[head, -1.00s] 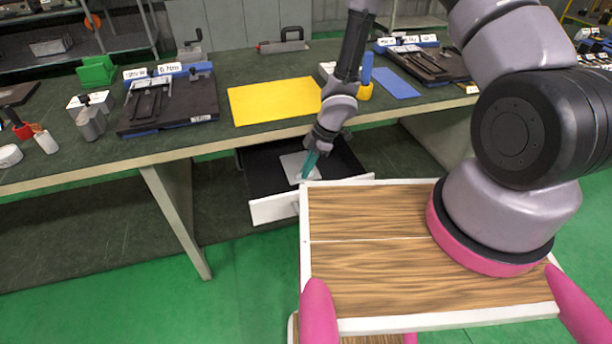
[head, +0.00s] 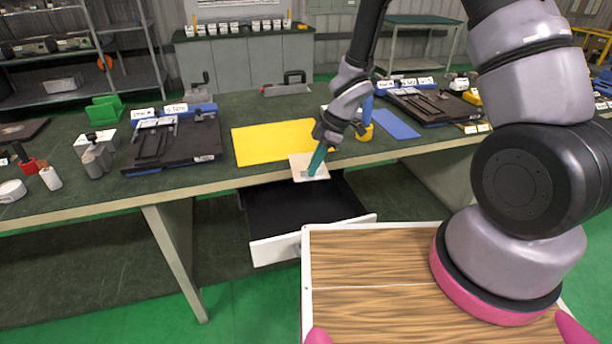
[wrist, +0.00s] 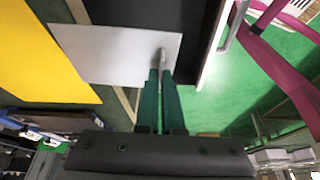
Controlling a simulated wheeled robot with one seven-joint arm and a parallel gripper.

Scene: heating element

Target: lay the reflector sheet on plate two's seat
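The reflector sheet is a thin pale square (head: 299,167), held just above and in front of the bench's front edge, over the open drawer. My gripper (head: 316,165) has its green fingers shut on the sheet near its edge. In the wrist view the sheet (wrist: 105,52) extends left from the fingertips (wrist: 160,75), which pinch a small raised tab. Two dark plate fixtures with blue rear bars stand on the bench, one at left (head: 190,143) and one at right (head: 435,106). Their labels are too small to read, so I cannot tell which is plate two.
The open drawer (head: 278,249) juts out below the sheet and looks empty. A yellow mat (head: 270,143) lies on the bench (head: 235,100) between the fixtures, with a blue mat (head: 395,124) to its right. A yellow-and-blue tool (head: 366,128) stands between the mats.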

